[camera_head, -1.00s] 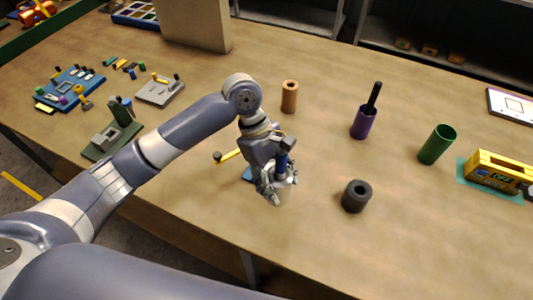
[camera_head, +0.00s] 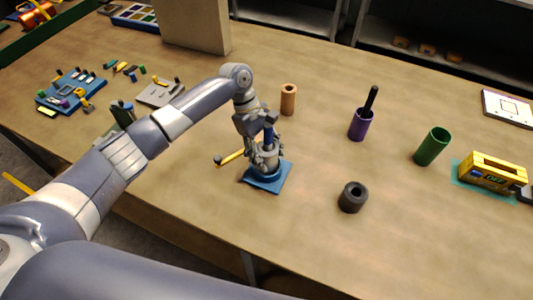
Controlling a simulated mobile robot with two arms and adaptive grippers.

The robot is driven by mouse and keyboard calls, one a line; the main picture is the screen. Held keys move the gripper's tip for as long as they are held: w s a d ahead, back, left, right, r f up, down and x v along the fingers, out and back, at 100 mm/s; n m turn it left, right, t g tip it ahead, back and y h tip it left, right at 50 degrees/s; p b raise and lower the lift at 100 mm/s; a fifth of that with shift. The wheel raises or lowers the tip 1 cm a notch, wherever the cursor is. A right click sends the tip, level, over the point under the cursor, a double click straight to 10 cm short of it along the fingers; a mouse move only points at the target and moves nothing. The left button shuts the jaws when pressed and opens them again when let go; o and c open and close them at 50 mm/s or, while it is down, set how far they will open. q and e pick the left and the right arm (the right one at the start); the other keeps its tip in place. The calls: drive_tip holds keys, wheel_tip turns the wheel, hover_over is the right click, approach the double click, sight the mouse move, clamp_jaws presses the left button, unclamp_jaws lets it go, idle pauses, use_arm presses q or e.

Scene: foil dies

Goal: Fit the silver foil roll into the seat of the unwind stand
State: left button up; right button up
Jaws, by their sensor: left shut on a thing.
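My left gripper (camera_head: 265,157) is shut on the silver foil roll, which is mostly hidden by the fingers and hard to tell from the grey metal. A blue upright part (camera_head: 268,134) shows beside the fingers. The gripper is low over the unwind stand, whose square blue base (camera_head: 269,184) lies on the table directly below. A yellow bar with a dark knob (camera_head: 229,159) sticks out left of the gripper. The seat is covered by the gripper, so I cannot tell whether the roll is in it. My right gripper is not in view.
A copper roll (camera_head: 289,98) stands behind the gripper. A black hollow roll (camera_head: 353,197), a purple cup with a dark rod (camera_head: 360,124), a green tube (camera_head: 432,147) and a yellow device (camera_head: 490,173) are to the right. Blue and grey fixtures stand at left. Front table is clear.

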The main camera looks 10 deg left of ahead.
use_arm(q)
drive_tip(key=shift+f, duration=0.55)
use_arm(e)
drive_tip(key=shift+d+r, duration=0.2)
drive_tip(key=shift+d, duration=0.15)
use_arm(q)
drive_tip(key=o, duration=1.3)
drive_tip(key=shift+f, duration=0.1)
drive_tip(key=b+v, duration=0.3)
drive_tip(key=v, duration=0.9)
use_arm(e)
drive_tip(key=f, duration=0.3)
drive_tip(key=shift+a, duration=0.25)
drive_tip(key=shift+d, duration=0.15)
